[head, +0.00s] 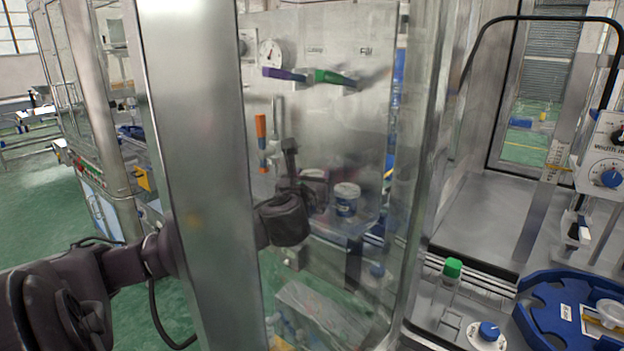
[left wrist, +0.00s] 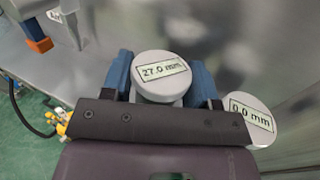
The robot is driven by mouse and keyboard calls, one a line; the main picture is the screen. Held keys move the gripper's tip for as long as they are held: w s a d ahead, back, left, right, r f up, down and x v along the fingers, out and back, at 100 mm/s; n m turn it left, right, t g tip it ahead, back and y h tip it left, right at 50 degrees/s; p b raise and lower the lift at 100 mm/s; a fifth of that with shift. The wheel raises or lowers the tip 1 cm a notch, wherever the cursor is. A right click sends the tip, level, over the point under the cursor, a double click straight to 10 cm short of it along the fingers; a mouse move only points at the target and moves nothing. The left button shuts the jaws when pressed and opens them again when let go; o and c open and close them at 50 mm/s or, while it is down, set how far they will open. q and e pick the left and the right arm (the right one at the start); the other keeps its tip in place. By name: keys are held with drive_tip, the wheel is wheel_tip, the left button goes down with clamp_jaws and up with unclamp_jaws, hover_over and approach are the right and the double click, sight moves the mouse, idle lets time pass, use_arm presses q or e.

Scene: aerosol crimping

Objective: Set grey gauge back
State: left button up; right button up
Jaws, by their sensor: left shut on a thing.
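In the left wrist view my left gripper (left wrist: 160,92) is shut on a round, light grey gauge (left wrist: 162,72) labelled 27.0 mm, with a blue finger on each side. A second light grey gauge (left wrist: 250,120), labelled 0.0 mm, is just right of the fingers. In the head view my left gripper (head: 322,190) is behind the clear panel, and a white-topped cylinder (head: 346,190) with blue on its side shows at its end. I cannot tell which gauge that is. What lies under the held gauge is hidden. My right gripper is not in view.
A metal post (head: 197,170) and a clear panel stand in front of my left arm. An orange handle (head: 261,140), purple lever (head: 284,74) and green lever (head: 333,77) are on the machine.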

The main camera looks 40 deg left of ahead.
use_arm(q)
drive_tip(key=shift+f, duration=0.45)
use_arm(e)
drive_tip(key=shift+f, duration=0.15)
use_arm(q)
drive_tip(key=o, duration=1.1)
